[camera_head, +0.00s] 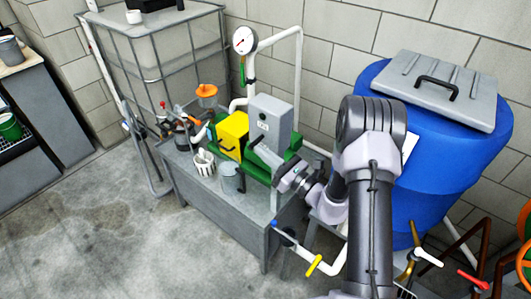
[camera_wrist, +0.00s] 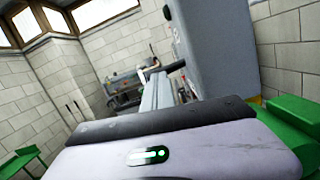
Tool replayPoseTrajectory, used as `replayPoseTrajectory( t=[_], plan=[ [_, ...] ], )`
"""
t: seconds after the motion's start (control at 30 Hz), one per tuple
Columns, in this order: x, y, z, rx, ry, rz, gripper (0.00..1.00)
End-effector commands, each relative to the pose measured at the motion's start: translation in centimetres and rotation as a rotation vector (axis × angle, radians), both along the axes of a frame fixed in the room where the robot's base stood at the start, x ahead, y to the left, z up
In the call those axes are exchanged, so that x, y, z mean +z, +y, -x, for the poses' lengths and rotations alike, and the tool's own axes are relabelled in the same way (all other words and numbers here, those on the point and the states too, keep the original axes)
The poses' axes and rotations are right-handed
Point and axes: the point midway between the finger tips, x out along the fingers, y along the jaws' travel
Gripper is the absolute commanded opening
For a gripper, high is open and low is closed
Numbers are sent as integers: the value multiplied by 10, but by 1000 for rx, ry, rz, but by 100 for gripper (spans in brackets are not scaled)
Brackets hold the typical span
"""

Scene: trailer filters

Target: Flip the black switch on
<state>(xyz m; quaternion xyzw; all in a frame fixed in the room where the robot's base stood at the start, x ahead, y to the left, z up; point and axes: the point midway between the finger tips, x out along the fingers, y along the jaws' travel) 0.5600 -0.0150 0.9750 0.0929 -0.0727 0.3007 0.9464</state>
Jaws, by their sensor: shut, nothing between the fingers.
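A grey control box (camera_head: 271,120) stands upright on the green pump base, with small marks on its front face. I cannot make out a black switch for certain among them. My gripper (camera_head: 259,152) is just in front of the box's lower part, its fingers shut and empty. Whether it touches the box cannot be told. In the wrist view the shut fingers (camera_wrist: 157,92) point forward, and the grey box (camera_wrist: 215,45) rises close on their right.
A yellow block (camera_head: 232,130) sits left of the box. A metal cup (camera_head: 231,177) and a white basket (camera_head: 204,163) stand on the grey bench (camera_head: 215,205). A blue barrel (camera_head: 440,165) is at right, and white pipes with a gauge (camera_head: 245,40) rise behind.

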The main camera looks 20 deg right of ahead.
Motion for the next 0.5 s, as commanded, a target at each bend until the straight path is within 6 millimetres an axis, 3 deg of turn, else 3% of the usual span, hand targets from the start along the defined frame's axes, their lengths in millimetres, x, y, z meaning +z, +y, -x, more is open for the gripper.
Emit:
replayPoseTrajectory(
  t=[0.5],
  plan=[
    [6,1,1,0,62,-85,0]
  ],
)
